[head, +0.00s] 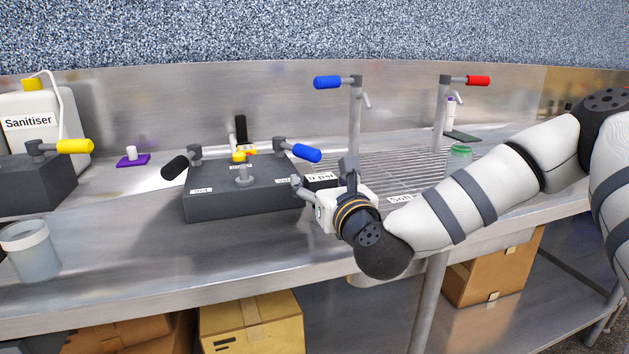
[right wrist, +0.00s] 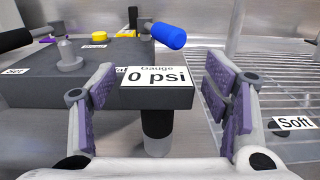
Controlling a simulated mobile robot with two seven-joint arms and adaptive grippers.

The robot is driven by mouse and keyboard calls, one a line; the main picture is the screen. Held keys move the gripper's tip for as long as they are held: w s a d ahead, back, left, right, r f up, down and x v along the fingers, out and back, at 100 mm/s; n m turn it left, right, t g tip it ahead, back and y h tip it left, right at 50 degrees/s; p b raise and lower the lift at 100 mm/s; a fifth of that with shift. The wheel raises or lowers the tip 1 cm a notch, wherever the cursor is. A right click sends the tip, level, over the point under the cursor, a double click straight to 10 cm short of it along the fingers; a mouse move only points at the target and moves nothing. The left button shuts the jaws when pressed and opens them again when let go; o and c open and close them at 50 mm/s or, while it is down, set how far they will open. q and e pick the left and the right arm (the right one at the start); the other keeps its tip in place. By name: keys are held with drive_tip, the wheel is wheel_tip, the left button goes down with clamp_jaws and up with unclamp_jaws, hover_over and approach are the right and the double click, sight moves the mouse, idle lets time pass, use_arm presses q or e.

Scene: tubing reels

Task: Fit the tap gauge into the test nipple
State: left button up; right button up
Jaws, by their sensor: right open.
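The tap gauge (right wrist: 158,97) is a dark box with a white "Gauge 0 psi" label on a black stem. In the head view the gauge (head: 321,181) is partly hidden behind my right gripper. My right gripper (head: 325,176) is open, its purple-padded fingers on either side of the gauge, with gaps visible in the right wrist view (right wrist: 157,82). The grey tapered nipple (head: 243,175) stands on top of a dark block (head: 243,203), left of the gauge; it also shows in the right wrist view (right wrist: 67,50). My left gripper is out of view.
The block carries black and blue handles and a yellow knob (head: 239,156). A ribbed drainer with a "Soft" label (head: 400,198) lies to the right, with blue-handled and red-handled taps (head: 443,105) behind. A clear cup (head: 30,250) stands at the left; the counter front is bare.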

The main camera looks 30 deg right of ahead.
drive_tip(key=shift+w+f, duration=0.1)
drive_tip(key=shift+w, duration=0.55)
drive_tip(key=shift+s+a+r, duration=0.15)
drive_tip(key=shift+s+r, duration=0.2)
drive_tip(key=shift+s, duration=0.25)
drive_tip(key=shift+c, duration=0.8)
drive_tip(key=shift+s, duration=0.2)
drive_tip(key=c, duration=0.4)
drive_tip(key=shift+w+f, duration=0.15)
drive_tip(key=shift+w, duration=0.05)
drive_tip(key=c, duration=0.8)
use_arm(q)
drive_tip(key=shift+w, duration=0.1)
